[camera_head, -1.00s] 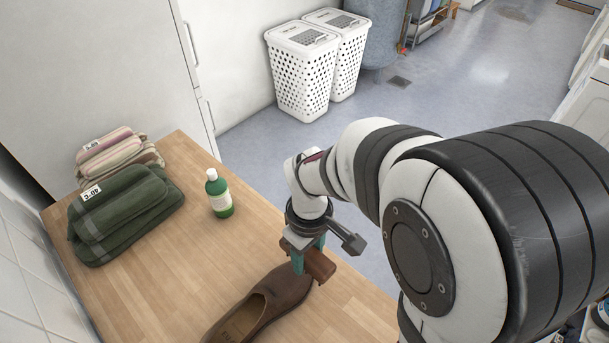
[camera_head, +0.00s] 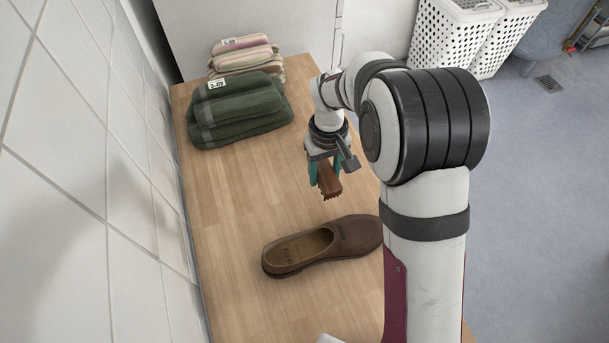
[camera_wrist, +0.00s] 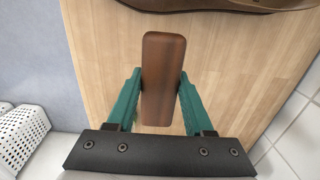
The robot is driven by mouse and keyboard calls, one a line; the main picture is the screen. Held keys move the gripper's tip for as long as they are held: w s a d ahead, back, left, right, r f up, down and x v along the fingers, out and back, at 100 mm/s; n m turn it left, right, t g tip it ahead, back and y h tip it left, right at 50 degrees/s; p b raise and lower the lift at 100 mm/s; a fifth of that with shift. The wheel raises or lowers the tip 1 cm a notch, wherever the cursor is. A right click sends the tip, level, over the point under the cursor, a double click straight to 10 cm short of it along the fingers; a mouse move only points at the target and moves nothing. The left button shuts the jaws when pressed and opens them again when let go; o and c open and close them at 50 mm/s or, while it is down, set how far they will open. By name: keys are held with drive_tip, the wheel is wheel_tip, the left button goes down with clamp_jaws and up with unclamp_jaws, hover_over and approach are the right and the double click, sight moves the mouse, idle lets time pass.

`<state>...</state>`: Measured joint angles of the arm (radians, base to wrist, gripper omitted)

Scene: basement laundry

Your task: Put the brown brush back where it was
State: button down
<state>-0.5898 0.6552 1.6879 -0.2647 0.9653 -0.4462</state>
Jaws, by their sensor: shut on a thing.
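The brown brush (camera_head: 328,180) is held in my gripper (camera_head: 326,172), above the wooden table, bristles hanging down in the head view. In the wrist view, the brush's smooth brown back (camera_wrist: 163,75) lies between the two teal fingers of my gripper (camera_wrist: 161,95), which press on its sides. A brown shoe (camera_head: 325,245) lies on the table, nearer the camera than the brush and apart from it. The shoe's edge (camera_wrist: 200,5) also shows at the top of the wrist view.
Folded green towels (camera_head: 238,110) and striped towels (camera_head: 245,55) lie at the table's far left. The wooden table (camera_head: 235,210) has bare room between the towels and the shoe. A tiled wall (camera_head: 80,200) borders its left side. White laundry baskets (camera_head: 450,40) stand on the floor beyond.

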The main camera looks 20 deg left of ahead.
hover_over(302, 192)
wheel_tip(302, 192, down, 3)
drive_tip(key=shift+f, duration=0.2)
drive_tip(key=shift+a+f, duration=0.1)
drive_tip(key=shift+f, duration=1.85)
drive_tip(key=shift+f, duration=0.15)
drive_tip(key=shift+c, duration=1.4)
unclamp_jaws()
